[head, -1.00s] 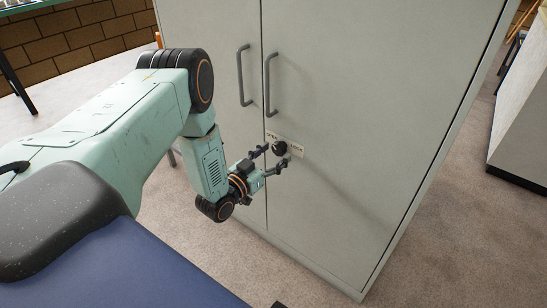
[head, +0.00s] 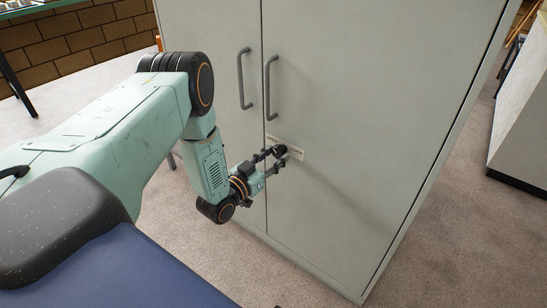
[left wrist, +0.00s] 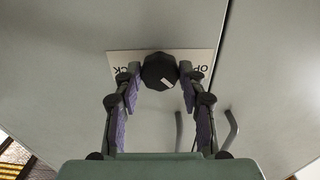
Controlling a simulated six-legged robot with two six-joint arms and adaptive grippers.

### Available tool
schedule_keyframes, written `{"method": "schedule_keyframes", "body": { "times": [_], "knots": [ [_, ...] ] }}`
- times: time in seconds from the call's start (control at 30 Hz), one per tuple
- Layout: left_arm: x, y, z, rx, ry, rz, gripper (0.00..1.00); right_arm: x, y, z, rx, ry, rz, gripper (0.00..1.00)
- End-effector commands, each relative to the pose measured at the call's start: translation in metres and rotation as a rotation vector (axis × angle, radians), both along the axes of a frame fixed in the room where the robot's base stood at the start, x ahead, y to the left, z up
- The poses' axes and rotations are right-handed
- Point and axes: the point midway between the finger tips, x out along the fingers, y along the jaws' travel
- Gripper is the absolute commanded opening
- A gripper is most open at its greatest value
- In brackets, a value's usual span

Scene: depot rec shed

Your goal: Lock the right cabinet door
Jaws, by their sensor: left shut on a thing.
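The grey cabinet's right door (head: 360,120) is closed against its left door (head: 215,60). A dark round lock knob (left wrist: 159,71) sits on a pale label plate (left wrist: 207,58) on the right door, below the handle. The plate carries lettering, seen upside down and partly hidden in the left wrist view. My left gripper (head: 279,155) is at the knob, its fingers on either side of it. In the left wrist view the left gripper (left wrist: 159,82) is shut on the knob, which shows a small pale mark. My right gripper is not in view.
Two upright bar handles, one on the left door (head: 241,80) and one on the right door (head: 269,88), stand above the knob. A pale cabinet or counter (head: 525,130) stands at the right. Bare floor (head: 440,240) lies between them.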

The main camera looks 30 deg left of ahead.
Motion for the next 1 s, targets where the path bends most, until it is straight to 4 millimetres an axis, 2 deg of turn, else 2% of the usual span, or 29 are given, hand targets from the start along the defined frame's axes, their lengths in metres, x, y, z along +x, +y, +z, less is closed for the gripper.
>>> {"method": "schedule_keyframes", "body": {
  "times": [0.1, 0.57, 0.77, 1.0],
  "knots": [
    [0.000, 0.000, 0.000, 0.000, 0.001, 0.000, 0.00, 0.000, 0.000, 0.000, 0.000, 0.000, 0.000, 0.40],
    [0.000, 0.000, 0.000, 0.043, -0.001, -0.001, 0.00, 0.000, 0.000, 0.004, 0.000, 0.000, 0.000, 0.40],
    [-0.001, -0.001, 0.001, 0.160, -0.010, -0.002, 0.00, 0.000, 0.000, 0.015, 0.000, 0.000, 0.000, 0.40],
    [-0.001, 0.000, 0.002, 0.375, -0.028, -0.002, 0.00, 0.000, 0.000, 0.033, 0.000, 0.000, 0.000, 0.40]
  ]
}}
